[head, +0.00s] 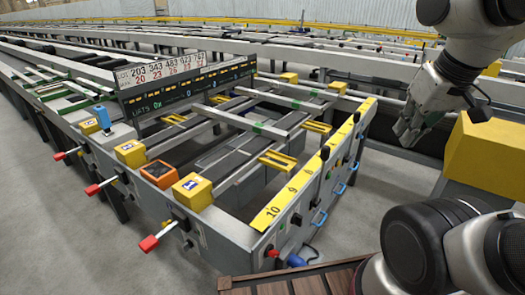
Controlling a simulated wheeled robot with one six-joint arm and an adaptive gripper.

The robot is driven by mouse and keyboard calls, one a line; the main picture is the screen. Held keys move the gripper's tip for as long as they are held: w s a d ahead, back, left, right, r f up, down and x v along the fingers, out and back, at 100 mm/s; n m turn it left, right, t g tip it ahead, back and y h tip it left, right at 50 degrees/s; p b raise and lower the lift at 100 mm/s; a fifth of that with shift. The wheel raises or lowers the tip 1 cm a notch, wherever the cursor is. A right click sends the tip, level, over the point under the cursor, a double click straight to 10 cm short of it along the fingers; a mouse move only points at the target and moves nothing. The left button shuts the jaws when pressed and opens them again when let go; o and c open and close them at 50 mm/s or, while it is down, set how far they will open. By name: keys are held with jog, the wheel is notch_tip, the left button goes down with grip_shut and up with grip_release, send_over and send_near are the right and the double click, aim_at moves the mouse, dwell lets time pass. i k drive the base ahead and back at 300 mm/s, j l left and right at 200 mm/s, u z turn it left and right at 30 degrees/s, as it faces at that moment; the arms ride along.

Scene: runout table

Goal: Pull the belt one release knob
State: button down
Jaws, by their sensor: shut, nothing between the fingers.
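Red-ended lever knobs stick out along the left side of the runout table: a near one (148,243), a middle one (92,190) and a far one (58,156). Small dark knobs, one of them here (296,219), and blue handles (319,217) line the table's right end panel. I cannot tell which one is the belt one release knob; no label for it is readable. My gripper (405,134) is at the upper right, pointing down, shut and empty. It is apart from all the knobs, to the right of the end panel.
The runout table's yellow numbered strip (300,180) tops the end panel. Yellow boxes (192,190) and an orange box (159,174) stand on its left rail. A sign board with numbers (188,84) stands behind. A slatted brown platform (300,280) lies in front. Grey floor is clear at left.

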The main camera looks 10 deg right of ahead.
aim_at(165, 224)
jog(key=j+u, duration=0.15)
jog(key=j, duration=0.7)
jog(key=i+j+u, duration=0.15)
jog(key=j, duration=0.75)
